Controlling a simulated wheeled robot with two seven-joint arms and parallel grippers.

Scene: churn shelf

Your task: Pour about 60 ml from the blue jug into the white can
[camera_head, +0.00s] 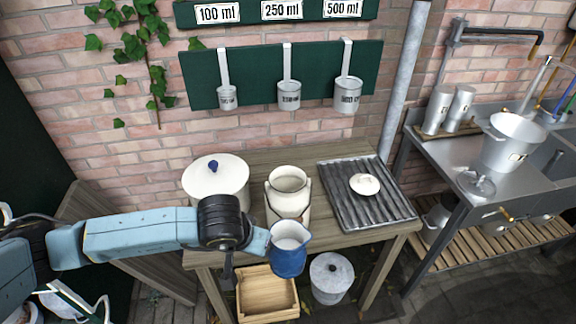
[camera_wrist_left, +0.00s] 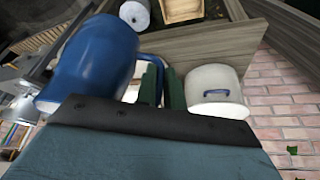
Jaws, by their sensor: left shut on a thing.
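The blue jug (camera_head: 288,262) has a pale inside and is held in the air at the front edge of the wooden table, roughly upright. It fills the left of the left wrist view (camera_wrist_left: 92,62). My left gripper (camera_head: 260,241) is shut on the jug's handle; its green fingers (camera_wrist_left: 161,84) show in the left wrist view. The white can (camera_head: 288,182), cream with an open mouth, stands on the table just behind the jug, its lower part partly hidden by it. I cannot see liquid in either. My right gripper is not in view.
A white pot with a blue-knobbed lid (camera_head: 217,181) stands left of the can. A grooved tray (camera_head: 368,208) with a white lid (camera_head: 365,184) lies to the right. Measuring ladles (camera_head: 289,92) hang behind. A wooden crate (camera_head: 267,294) and grey lidded bucket (camera_head: 331,278) sit below.

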